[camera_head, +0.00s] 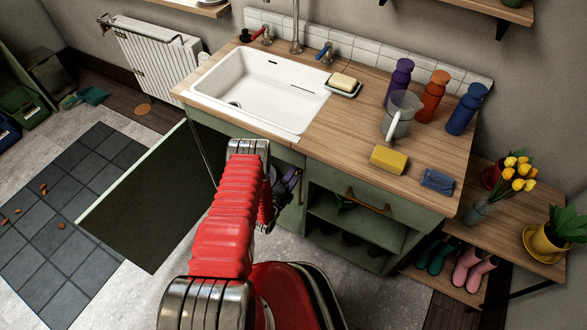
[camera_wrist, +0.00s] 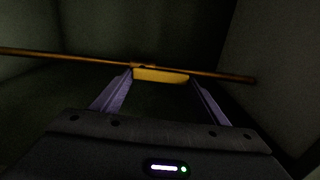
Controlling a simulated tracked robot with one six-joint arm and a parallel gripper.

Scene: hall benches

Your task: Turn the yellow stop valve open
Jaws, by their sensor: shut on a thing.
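The yellow stop valve's handle (camera_wrist: 160,76) shows in the wrist view, in front of a thin copper pipe (camera_wrist: 60,55). The handle looks roughly in line with the pipe in this view. My gripper (camera_wrist: 162,79) has its two fingers at the two ends of the handle and is shut on it. In the head view my gripper (camera_head: 291,180) reaches into the dark cabinet under the sink. The valve is hidden there by the counter and my arm.
The cabinet door (camera_head: 135,205) stands open to the left of my arm. The wooden counter (camera_head: 345,125) with the white sink (camera_head: 262,88) lies above. Open shelves (camera_head: 350,220) are to the right. Dark cabinet walls (camera_wrist: 275,60) enclose the gripper.

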